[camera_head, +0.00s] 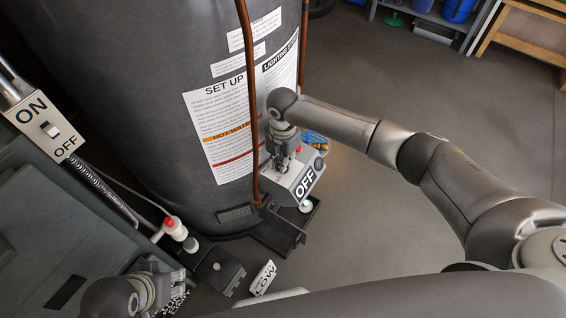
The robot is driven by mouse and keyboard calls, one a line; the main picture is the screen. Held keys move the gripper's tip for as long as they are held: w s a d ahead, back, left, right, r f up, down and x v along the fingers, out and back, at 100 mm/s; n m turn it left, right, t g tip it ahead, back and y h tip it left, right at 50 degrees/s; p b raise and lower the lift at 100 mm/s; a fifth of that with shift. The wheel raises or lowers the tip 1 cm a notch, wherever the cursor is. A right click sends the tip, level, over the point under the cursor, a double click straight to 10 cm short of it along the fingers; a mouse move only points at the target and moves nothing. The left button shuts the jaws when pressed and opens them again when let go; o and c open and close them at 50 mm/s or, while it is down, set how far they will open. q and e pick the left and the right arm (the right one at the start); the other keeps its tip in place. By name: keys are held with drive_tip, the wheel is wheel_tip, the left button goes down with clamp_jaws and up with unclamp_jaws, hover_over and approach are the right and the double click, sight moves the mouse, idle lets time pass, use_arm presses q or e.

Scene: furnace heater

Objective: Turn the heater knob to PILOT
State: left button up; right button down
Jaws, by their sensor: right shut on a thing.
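The grey heater control box (312,176) sits at the base of the large dark tank (150,110). Its right side face reads OFF. My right gripper (282,168) points down at the top of this box and is shut on the heater knob, which is mostly hidden under the fingers. The knob's marking and the PILOT label cannot be read. A small red button (298,149) shows on the box just right of the gripper. My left gripper (176,284) is at the lower left, away from the box. Its fingers are too unclear to tell open from shut.
Copper pipes (249,80) run down the tank front, close to my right gripper. A dark open bracket (282,236) lies below the box. An ON/OFF switch plate (43,125) is at the left. A red-capped white valve (174,228) stands near the tank.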

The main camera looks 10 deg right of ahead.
drive_tip(key=shift+m+p, duration=0.6)
drive_tip(key=shift+p, duration=0.05)
drive_tip(key=shift+m+p, duration=0.35)
drive_tip(key=shift+m, duration=0.35)
drive_tip(key=shift+m+p, duration=0.3)
drive_tip(key=shift+p, duration=0.25)
use_arm(q)
drive_tip(key=s+x, duration=0.2)
drive_tip(key=x, duration=0.9)
drive_tip(key=shift+d+f+g, duration=0.15)
drive_tip(key=shift+f+g, duration=0.1)
drive_tip(key=shift+g, duration=0.15)
drive_tip(key=shift+w+r, duration=0.15)
drive_tip(key=shift+r, duration=0.05)
